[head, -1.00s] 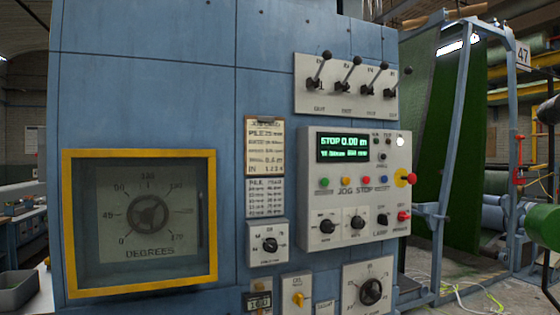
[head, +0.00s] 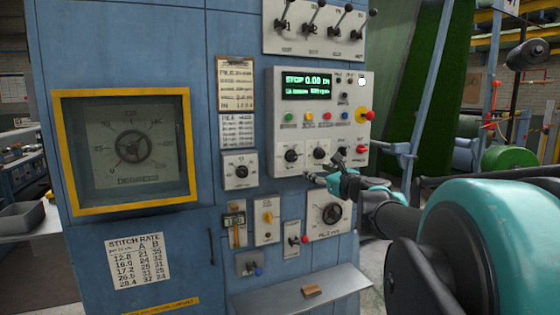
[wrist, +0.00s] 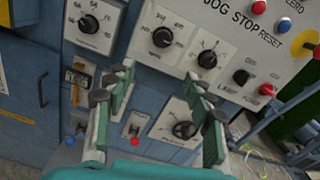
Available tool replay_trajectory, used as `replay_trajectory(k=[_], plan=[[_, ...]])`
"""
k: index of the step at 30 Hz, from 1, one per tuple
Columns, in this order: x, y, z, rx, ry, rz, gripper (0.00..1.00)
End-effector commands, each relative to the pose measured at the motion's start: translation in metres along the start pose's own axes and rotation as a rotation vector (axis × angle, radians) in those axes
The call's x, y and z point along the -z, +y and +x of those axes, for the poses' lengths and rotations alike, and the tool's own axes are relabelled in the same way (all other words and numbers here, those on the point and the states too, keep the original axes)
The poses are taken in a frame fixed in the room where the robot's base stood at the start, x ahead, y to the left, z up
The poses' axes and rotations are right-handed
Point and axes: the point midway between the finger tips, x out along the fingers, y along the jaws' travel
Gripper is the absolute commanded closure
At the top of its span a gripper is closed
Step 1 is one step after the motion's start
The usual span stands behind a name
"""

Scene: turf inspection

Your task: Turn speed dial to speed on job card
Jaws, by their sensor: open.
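The job card (head: 236,83) is a cream sheet on the blue cabinet, its writing too blurred to read. Two black dials sit low on the control panel, a left one (head: 291,154) and a right one (head: 319,152); the wrist view shows the left dial (wrist: 163,37) and right dial (wrist: 207,58). Their labels are unreadable, so I cannot tell which is the speed dial. My gripper (head: 323,166) is open and empty, in front of the panel's lower edge. In the wrist view its fingers (wrist: 160,76) stand apart below the dials, touching neither.
A separate dial (head: 240,170) sits left, and a larger dial (head: 332,213) below. A red-and-yellow stop button (head: 366,115) is at the panel's right edge. Levers (head: 314,18) stand above; a grey shelf (head: 265,301) juts out below.

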Motion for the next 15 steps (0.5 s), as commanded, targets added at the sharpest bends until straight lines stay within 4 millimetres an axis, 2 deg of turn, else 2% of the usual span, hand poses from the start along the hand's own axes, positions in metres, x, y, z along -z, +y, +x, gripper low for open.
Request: replay_trajectory(k=[3, 7, 15], plan=[[-0.006, -0.008, 0.003, 0.019, -0.015, 0.054, 0.47], [-0.007, -0.008, 0.013, 0.017, -0.016, 0.057, 0.47], [-0.007, -0.007, 0.056, 0.015, -0.015, 0.053, 0.47]])
